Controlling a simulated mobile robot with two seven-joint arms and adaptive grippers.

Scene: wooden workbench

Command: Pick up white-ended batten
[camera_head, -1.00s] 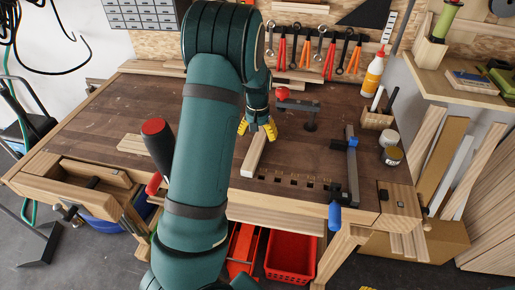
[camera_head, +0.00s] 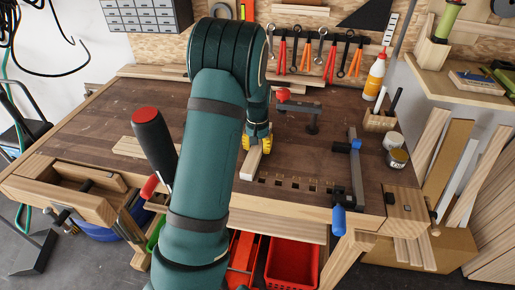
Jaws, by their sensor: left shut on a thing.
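The batten (camera_head: 251,165) is a short pale wooden stick near the middle of the workbench. Its near end looks whitish and points toward the bench's front edge. My left gripper (camera_head: 258,143), with yellow fingertips, is shut on its far part, one finger on each side. The gripper and arm hide the batten's far end. I cannot tell whether the batten touches the bench top. My right gripper is not in view.
A row of dark slots (camera_head: 295,184) lies right of the batten. A bar clamp (camera_head: 356,170) stands at the bench's right, and a red-knobbed holdfast (camera_head: 300,106) behind. A black, red-topped handle (camera_head: 152,140) stands left of my arm.

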